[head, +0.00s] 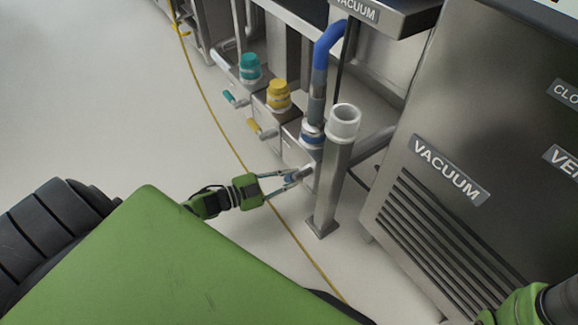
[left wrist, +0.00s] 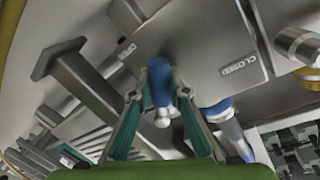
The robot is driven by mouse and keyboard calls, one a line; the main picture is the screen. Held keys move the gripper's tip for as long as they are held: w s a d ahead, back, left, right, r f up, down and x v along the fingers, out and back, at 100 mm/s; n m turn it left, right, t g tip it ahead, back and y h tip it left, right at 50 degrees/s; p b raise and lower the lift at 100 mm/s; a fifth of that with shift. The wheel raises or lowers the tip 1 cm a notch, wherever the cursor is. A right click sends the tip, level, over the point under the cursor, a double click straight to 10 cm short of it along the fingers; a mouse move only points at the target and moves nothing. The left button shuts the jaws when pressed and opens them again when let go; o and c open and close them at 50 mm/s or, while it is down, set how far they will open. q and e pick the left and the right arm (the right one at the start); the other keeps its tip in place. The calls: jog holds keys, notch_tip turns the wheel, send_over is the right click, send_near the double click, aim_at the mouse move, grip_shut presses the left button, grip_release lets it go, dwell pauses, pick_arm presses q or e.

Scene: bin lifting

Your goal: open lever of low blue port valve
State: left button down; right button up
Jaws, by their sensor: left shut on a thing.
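The low valve with the blue port (head: 312,132) has a blue hose rising from it. Its blue lever (left wrist: 160,84) stands out from a grey plate (left wrist: 205,35) marked OPEN on the left and CLOSED on the right in the left wrist view. The lever lies between the two labels. My left gripper (head: 291,179) is low at the valve's front, its two fingers shut on the lever, one on each side; it also shows in the left wrist view (left wrist: 166,88). In the head view the fingers largely cover the lever. My right gripper is not in view.
A metal post (head: 329,190) with a white cap stands just right of my left gripper. Yellow (head: 278,96) and teal (head: 250,68) port valves with levers sit behind. A vacuum cabinet (head: 460,150) fills the right. A yellow line (head: 215,118) crosses the open floor.

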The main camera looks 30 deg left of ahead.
pick_arm(q)
jog(key=n, duration=0.1)
jog(key=d+n, duration=0.1)
jog(key=n, duration=0.1)
jog(key=shift+s+d+f, duration=0.25)
jog(key=shift+s+f, duration=0.05)
jog(key=shift+f, duration=0.1)
jog(key=shift+s+d+n+t+h, duration=0.2)
jog(key=shift+d+n+h, duration=0.1)
jog(key=shift+n, duration=0.45)
jog(key=shift+s+d+n+t+h, duration=0.1)
jog(key=shift+d+n+t+h, duration=0.15)
jog(key=shift+n, duration=0.5)
jog(key=shift+d, duration=0.25)
jog(key=c, duration=1.9)
grip_release()
